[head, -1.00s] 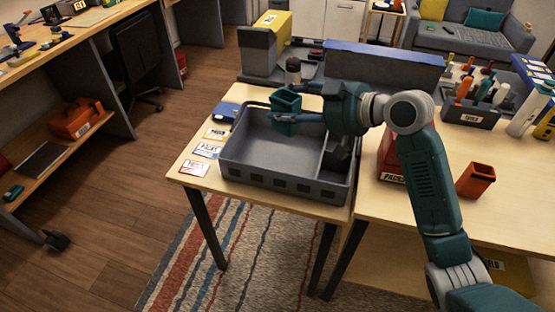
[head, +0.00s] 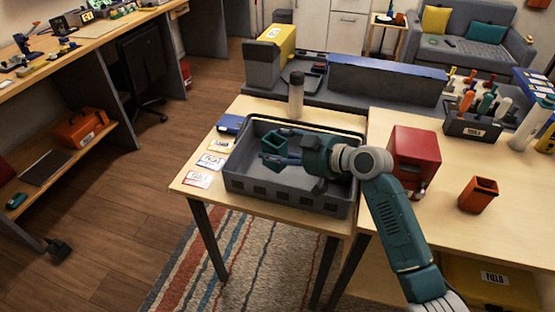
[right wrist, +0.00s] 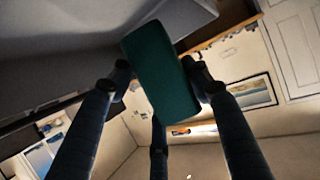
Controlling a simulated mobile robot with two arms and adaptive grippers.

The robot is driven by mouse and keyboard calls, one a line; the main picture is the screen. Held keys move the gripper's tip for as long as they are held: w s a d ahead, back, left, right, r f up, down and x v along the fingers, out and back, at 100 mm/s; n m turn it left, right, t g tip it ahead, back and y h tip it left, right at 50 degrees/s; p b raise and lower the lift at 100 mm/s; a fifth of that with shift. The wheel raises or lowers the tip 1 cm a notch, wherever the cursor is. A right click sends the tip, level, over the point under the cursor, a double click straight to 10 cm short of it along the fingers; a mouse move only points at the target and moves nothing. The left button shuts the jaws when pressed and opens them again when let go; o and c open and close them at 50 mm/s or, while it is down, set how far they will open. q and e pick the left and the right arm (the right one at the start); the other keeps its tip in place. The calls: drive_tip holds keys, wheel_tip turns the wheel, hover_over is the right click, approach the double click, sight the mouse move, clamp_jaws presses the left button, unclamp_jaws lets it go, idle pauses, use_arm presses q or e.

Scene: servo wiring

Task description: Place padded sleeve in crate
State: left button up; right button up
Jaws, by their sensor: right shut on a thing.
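The padded sleeve (head: 274,140) is a small teal, box-like piece with an open end. My right gripper (head: 283,152) is shut on it and holds it within the outline of the grey crate (head: 285,196), over its left, larger part. I cannot tell whether the sleeve touches the crate floor. In the right wrist view the teal sleeve (right wrist: 162,75) sits tilted between the dark fingers (right wrist: 160,80), with a grey surface close by at upper left. My right forearm hides part of the crate's right side. My left gripper is not in view.
Labelled cards (head: 210,161) lie left of the crate. A red box (head: 415,157), an orange cup (head: 478,195) and a tool holder (head: 474,126) stand on the right table. The tabletop between them is clear.

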sight(277, 164)
wheel_tip(277, 164, down, 4)
drive_tip(key=shift+f, duration=0.25)
drive_tip(key=shift+f+b, duration=0.65)
drive_tip(key=o, duration=0.9)
